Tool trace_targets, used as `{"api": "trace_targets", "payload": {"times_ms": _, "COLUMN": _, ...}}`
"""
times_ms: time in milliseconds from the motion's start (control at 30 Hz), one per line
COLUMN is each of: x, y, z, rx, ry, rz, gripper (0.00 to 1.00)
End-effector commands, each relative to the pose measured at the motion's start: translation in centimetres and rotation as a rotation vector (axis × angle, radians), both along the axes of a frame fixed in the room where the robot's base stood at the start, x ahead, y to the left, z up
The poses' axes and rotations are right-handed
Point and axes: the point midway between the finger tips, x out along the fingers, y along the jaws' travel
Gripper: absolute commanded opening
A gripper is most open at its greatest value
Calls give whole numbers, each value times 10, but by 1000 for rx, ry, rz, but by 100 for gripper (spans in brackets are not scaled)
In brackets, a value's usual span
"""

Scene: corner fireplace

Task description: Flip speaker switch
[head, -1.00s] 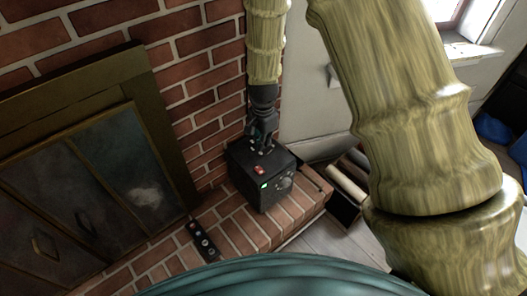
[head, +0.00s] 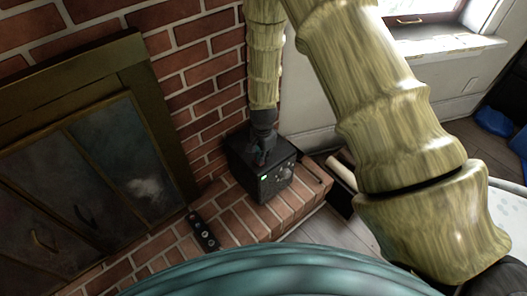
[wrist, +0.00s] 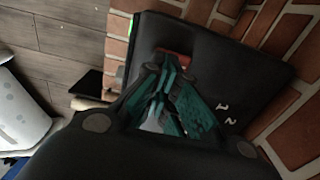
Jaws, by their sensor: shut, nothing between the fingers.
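The speaker (head: 247,177) is a black box on the brick hearth, with a small green light and a knob on its front. Its top also shows in the wrist view (wrist: 235,68), with small white marks. The red switch (wrist: 176,57) on that top is partly covered by my fingers in the wrist view and hidden in the head view. My gripper (head: 262,160) points down at the front part of the speaker's top. In the wrist view its teal fingers (wrist: 170,72) are shut and empty, tips at the switch. I cannot tell whether they touch it.
A black remote-like strip with round buttons (head: 203,232) lies on the hearth to the left of the speaker. The fireplace doors (head: 105,165) are at the left, and a brick wall (head: 190,60) rises behind. A pale roll (head: 341,173) lies right of the hearth.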

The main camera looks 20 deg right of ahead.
Motion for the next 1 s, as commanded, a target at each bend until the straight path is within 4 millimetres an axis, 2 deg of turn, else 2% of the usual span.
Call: {"api": "trace_targets", "payload": {"times_ms": 1000, "x": 2, "y": 0, "z": -6, "rx": 0, "ry": 0, "rz": 0, "gripper": 0}}
